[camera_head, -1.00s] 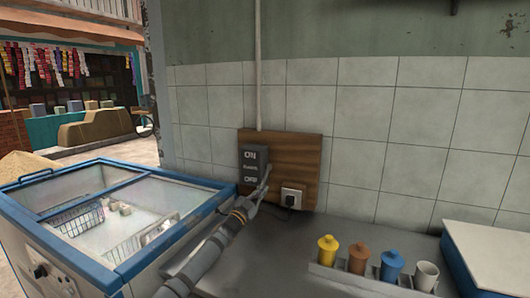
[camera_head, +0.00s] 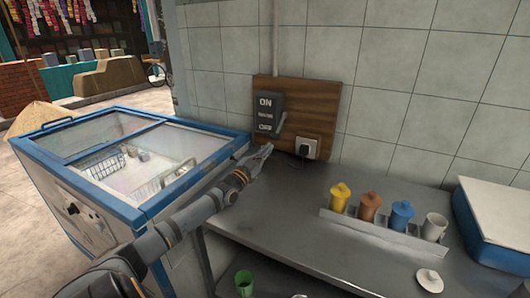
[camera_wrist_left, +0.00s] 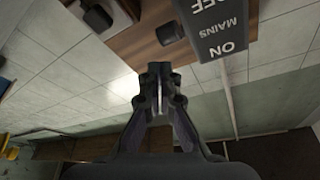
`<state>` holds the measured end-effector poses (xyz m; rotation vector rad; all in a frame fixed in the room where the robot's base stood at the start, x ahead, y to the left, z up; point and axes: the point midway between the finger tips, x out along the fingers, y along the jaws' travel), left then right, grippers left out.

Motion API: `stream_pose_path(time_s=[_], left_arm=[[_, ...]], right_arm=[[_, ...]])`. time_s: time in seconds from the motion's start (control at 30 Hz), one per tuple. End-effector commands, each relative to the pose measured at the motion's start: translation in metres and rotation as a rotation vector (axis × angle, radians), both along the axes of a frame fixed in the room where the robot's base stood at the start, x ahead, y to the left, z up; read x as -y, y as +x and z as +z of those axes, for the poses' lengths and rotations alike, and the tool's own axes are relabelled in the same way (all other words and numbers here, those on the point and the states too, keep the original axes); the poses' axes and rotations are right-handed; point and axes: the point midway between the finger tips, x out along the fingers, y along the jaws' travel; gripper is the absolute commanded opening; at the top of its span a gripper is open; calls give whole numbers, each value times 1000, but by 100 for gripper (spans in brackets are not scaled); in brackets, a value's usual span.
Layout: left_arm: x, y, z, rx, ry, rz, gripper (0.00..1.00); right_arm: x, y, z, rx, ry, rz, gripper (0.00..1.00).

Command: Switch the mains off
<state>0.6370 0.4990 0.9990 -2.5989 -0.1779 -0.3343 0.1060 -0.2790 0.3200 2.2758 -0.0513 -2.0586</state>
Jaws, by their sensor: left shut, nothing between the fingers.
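The mains switch (camera_head: 266,113) is a dark grey box marked ON, MAINS and OFF, fixed to a wooden board (camera_head: 318,100) on the tiled wall. Its dark lever (camera_head: 281,122) is on the right side, with the lower end beside OFF. In the left wrist view the switch box (camera_wrist_left: 222,28) appears upside down, with a dark knob (camera_wrist_left: 171,33) beside it. My left gripper (camera_head: 267,149) is shut and empty, just below the switch and apart from it; its closed fingers (camera_wrist_left: 160,72) also show in the wrist view. My right gripper is not in view.
A socket with a black plug (camera_head: 306,149) is right of the switch. A blue-rimmed freezer (camera_head: 146,215) stands at left. On the metal counter (camera_head: 290,215) are a rack (camera_head: 385,232) of coloured canisters and a white lid (camera_head: 430,279). A blue-and-white box (camera_head: 490,210) is at right.

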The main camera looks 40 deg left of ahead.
Motion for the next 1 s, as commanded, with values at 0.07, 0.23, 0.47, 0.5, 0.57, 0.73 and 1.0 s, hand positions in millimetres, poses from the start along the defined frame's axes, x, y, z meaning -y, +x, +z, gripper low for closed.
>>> stream_pose_path(time_s=[0.07, 0.23, 0.47, 0.5, 0.57, 0.73, 1.0], left_arm=[[1, -6, -1, -2, 1, -3, 0], [3, -11, -2, 1, -1, 1, 0], [3, -11, -1, 1, -2, 1, 0], [3, -11, -1, 1, -2, 1, 0], [3, -11, -1, 1, -2, 1, 0], [3, -11, -1, 1, -2, 1, 0], [3, -11, 27, 2, -2, 1, 0]], right_arm=[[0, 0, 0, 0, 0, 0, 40], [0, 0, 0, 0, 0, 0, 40], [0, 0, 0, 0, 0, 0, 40], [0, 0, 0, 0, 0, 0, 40], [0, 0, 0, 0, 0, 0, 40], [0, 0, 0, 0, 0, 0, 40], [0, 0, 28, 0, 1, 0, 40]])
